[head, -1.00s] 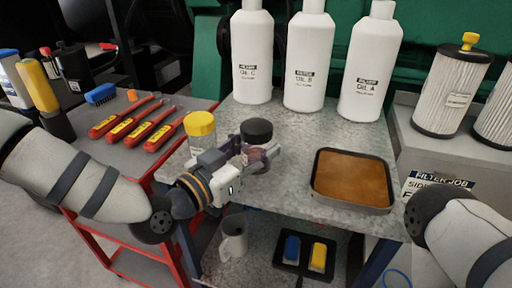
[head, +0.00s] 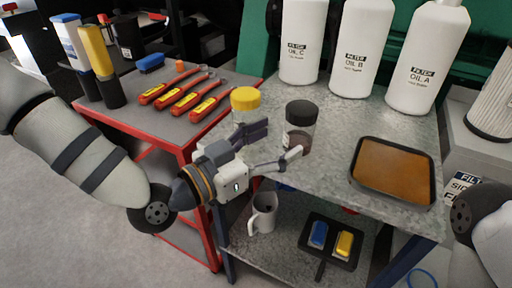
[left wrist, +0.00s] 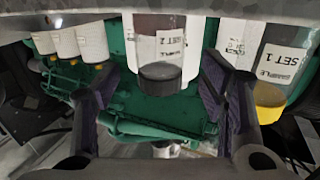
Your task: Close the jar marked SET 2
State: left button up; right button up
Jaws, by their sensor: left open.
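The jar marked SET 2 (head: 298,138) is clear with dark contents and stands upright on the grey bench top. Its black lid (head: 301,112) sits on its mouth; I cannot tell how tight it is. The jar's label (left wrist: 170,43) and lid (left wrist: 160,76) also show, inverted, in the left wrist view. My left gripper (head: 281,141) is open and empty, with its fingers pointing at the jar from the front left. In the left wrist view the lid appears between the spread fingers. My right gripper is out of view.
A yellow-lidded jar (head: 245,101) marked SET 1 stands close to the left. White oil bottles (head: 362,45) stand behind, and a tray of amber liquid (head: 393,170) is at right. Red-handled tools (head: 184,95) lie on the red cart. A mug (head: 263,219) is on the lower shelf.

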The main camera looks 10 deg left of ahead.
pick_arm(q)
jog(key=v, duration=0.5)
jog(key=shift+s+a, duration=0.1)
jog(key=shift+s, duration=0.05)
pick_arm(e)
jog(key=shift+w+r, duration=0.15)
